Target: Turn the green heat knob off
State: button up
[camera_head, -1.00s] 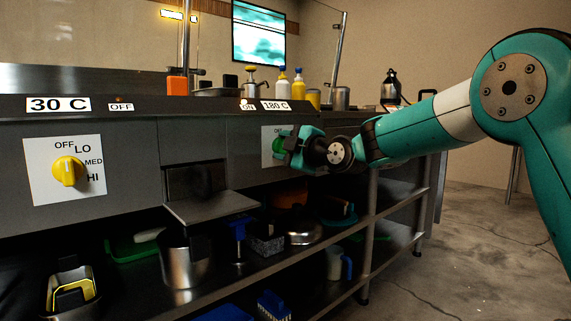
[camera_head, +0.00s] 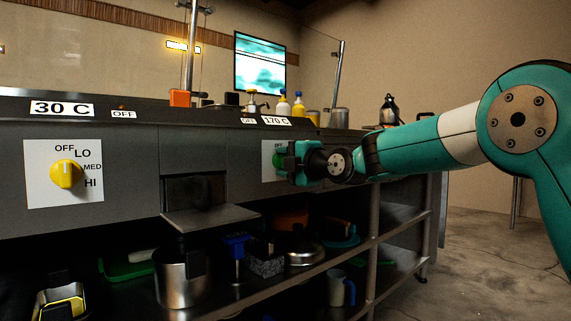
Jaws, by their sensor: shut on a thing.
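The green heat knob (camera_head: 278,159) is on the front panel, on a white dial plate (camera_head: 268,170) right of centre. Only its left part shows; my gripper hides the rest, including the pointer. My gripper (camera_head: 286,159) is shut on the knob, coming from the right with the arm nearly level. The small sign (camera_head: 248,121) above this dial appears to read OFF, and the display (camera_head: 276,121) beside it reads 170 C.
A yellow knob (camera_head: 66,175) sits on the left dial, with a 30 C display (camera_head: 62,108) and an OFF sign (camera_head: 124,114) above it. A drip tray (camera_head: 210,218) juts out between the dials. Pots and tools fill the shelf below. Bottles (camera_head: 298,105) stand on top.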

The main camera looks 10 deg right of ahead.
jog(key=o, duration=0.9)
jog(key=p+v, duration=0.2)
jog(key=v, duration=1.5)
jog(key=shift+s+d+p, duration=0.15)
jog(key=shift+s+p, duration=0.05)
jog(key=shift+p, duration=0.2)
